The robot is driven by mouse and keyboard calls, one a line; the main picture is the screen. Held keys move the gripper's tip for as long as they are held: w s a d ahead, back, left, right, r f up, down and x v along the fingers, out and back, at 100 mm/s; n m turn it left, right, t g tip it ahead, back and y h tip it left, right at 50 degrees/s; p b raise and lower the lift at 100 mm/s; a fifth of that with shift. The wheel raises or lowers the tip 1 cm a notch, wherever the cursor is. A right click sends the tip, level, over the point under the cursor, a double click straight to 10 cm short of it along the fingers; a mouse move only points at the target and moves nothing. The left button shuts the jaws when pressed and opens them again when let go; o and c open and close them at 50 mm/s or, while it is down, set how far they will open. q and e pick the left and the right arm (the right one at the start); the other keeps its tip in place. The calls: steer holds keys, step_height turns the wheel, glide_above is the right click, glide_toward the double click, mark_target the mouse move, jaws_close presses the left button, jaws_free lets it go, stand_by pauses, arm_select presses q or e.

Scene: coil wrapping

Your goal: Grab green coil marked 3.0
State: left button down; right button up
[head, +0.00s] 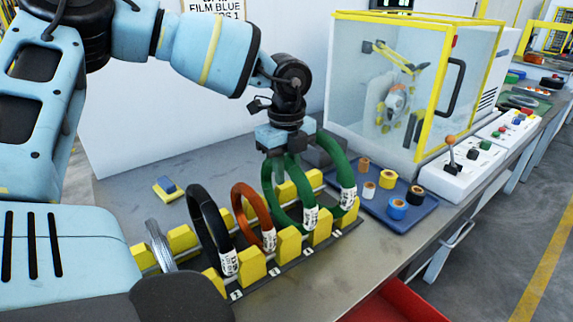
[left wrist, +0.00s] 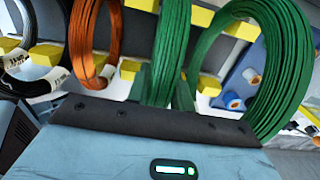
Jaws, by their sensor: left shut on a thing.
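Two green coils stand upright at the right end of the yellow-block rack, each with a white label too small to read. My left gripper (head: 283,160) is shut on the top of the left green coil (head: 268,195). In the left wrist view, the fingers (left wrist: 162,92) close around this green coil (left wrist: 165,45). The coil still sits in the rack between yellow blocks. The other green coil (head: 330,145) stands just right of the gripper and also shows in the left wrist view (left wrist: 285,70). My right gripper is not in view.
An orange coil (head: 237,194), a black coil (head: 195,215) and a grey coil (head: 158,243) stand left in the rack. A blue tray (head: 370,213) of small spools lies right. A glass machine with a yellow frame (head: 334,60) stands behind. A red bin (head: 400,303) is in front.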

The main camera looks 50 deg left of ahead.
arm_select(q)
steer(key=shift+r, duration=0.1)
stand_by(0.7)
step_height(320, 180, up, 10)
stand_by(0.6)
